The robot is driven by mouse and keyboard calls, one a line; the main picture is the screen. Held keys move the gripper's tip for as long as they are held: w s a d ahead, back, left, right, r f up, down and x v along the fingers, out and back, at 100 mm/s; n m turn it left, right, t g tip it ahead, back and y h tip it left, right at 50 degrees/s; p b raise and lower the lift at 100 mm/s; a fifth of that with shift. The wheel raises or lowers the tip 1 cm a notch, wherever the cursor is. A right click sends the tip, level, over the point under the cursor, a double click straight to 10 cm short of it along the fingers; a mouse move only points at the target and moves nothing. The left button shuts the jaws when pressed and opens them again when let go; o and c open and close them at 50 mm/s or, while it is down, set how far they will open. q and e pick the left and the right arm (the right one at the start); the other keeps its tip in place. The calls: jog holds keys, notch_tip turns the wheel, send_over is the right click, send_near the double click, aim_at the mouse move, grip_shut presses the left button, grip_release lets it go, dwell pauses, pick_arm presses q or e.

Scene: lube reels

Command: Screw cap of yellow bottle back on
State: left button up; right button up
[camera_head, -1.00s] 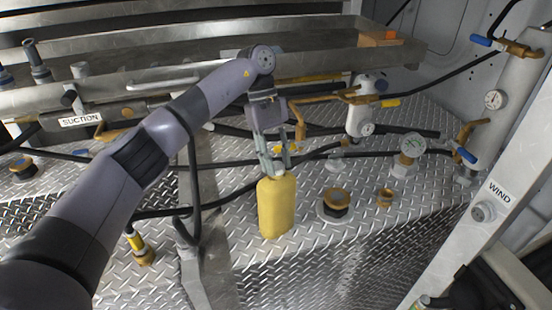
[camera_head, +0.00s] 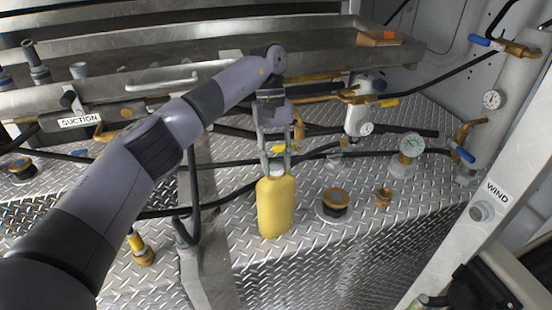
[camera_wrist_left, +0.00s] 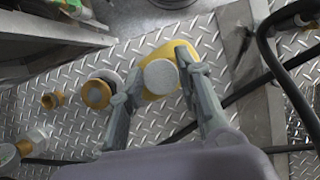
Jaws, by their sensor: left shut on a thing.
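The yellow bottle (camera_head: 276,208) stands upright on the diamond-plate deck. Its pale round cap (camera_wrist_left: 160,76) shows from above in the left wrist view, over the yellow body. My left gripper (camera_head: 277,168) points down at the bottle's top. Its two fingers are on opposite sides of the cap and shut on it. In the head view the fingers partly cover the cap, and I cannot tell how tightly it sits on the neck. My right gripper is not in view.
Brass fittings (camera_head: 335,203) stand on the deck right of the bottle, with a gauge (camera_head: 412,145) behind. Black hoses run behind the bottle. A metal upright (camera_head: 205,255) stands to its left. The deck just around the bottle is clear.

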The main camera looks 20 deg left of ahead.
aim_at(275, 165)
pick_arm(q)
jog(key=o, duration=1.2)
jog(key=shift+o, duration=0.4)
jog(key=shift+o, duration=1.1)
jog(key=shift+r, duration=0.1)
jog(key=shift+r+p, duration=2.35)
jog(key=shift+r, duration=0.6)
jog(key=shift+f, duration=0.1)
